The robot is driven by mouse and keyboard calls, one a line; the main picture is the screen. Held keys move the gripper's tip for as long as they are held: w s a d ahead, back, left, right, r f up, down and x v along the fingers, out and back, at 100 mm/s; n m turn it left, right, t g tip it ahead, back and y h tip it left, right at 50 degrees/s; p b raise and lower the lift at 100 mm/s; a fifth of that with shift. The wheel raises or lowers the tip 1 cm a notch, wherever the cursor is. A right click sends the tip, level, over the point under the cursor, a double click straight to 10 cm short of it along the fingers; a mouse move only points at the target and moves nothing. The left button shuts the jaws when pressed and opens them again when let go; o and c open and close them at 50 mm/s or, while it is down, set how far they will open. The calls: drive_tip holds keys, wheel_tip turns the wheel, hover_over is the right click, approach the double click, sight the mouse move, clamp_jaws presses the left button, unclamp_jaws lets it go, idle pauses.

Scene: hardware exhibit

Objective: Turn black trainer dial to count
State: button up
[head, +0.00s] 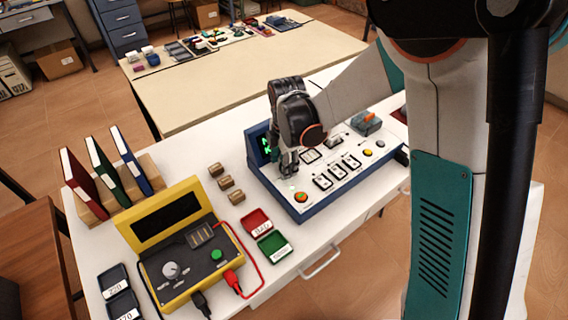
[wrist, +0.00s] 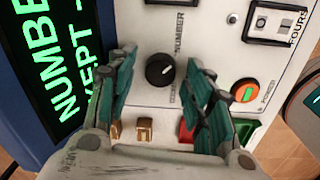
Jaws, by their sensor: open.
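The trainer is a blue console with a white panel (head: 318,187) on the white table. Its black dial (wrist: 160,70) shows in the wrist view, with a small pale mark on its face. Small lettering beside the dial includes "NUMBER"; the rest is too small to read surely. My gripper (wrist: 160,62) is open, with its teal fingers on either side of the dial in the picture. I cannot tell whether they touch it. In the head view my gripper (head: 289,168) is over the panel's left part and hides the dial. The trainer's screen (wrist: 50,65) shows green text, "NUMBER KEPT".
An orange-ringed green button (wrist: 245,91) is right of the dial. Several panel switches (head: 338,170) lie farther right. A yellow meter (head: 180,245) with its own dial, red and green trays (head: 272,244), wooden blocks (head: 226,182) and upright binders (head: 107,170) stand to the left.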

drive_tip(key=shift+c, duration=0.4)
drive_tip(key=c, duration=1)
drive_tip(key=shift+o, duration=0.2)
drive_tip(key=shift+m, duration=0.3)
drive_tip(key=m, duration=0.8)
drive_tip(key=shift+w+m, duration=0.15)
drive_tip(key=shift+m, duration=0.25)
drive_tip(key=m, duration=0.4)
drive_tip(key=shift+h, duration=0.3)
drive_tip(key=shift+w+m, duration=0.1)
drive_tip(key=shift+m, duration=2.1)
